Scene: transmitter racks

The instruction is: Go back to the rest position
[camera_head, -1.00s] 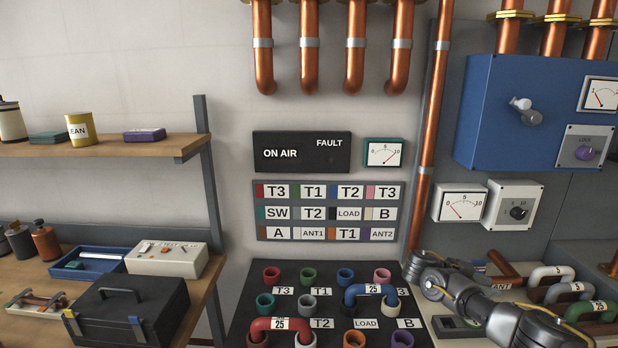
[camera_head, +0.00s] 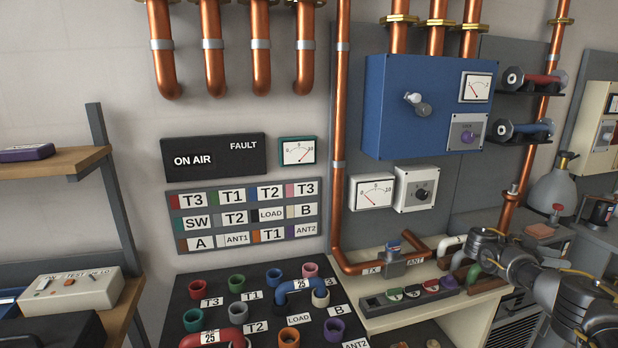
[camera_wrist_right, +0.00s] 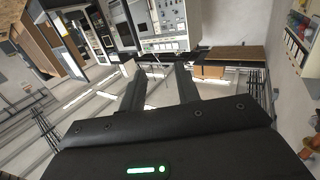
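My right arm (camera_head: 545,285) shows at the lower right of the head view, in front of the bench; I cannot make out its fingertips there. In the right wrist view my right gripper (camera_wrist_right: 157,85) has its two dark fingers apart, with nothing between them. It points out over the room, away from any near object. My left arm and gripper are not in view.
A dark patch panel (camera_head: 260,318) with coloured sockets, a blue U-link (camera_head: 300,286) and a red U-link (camera_head: 213,338) lies at the lower middle. A blue cabinet (camera_head: 415,100) hangs above the bench. Copper pipes (camera_head: 340,140) run down the wall. A grey box (camera_head: 75,288) sits at left.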

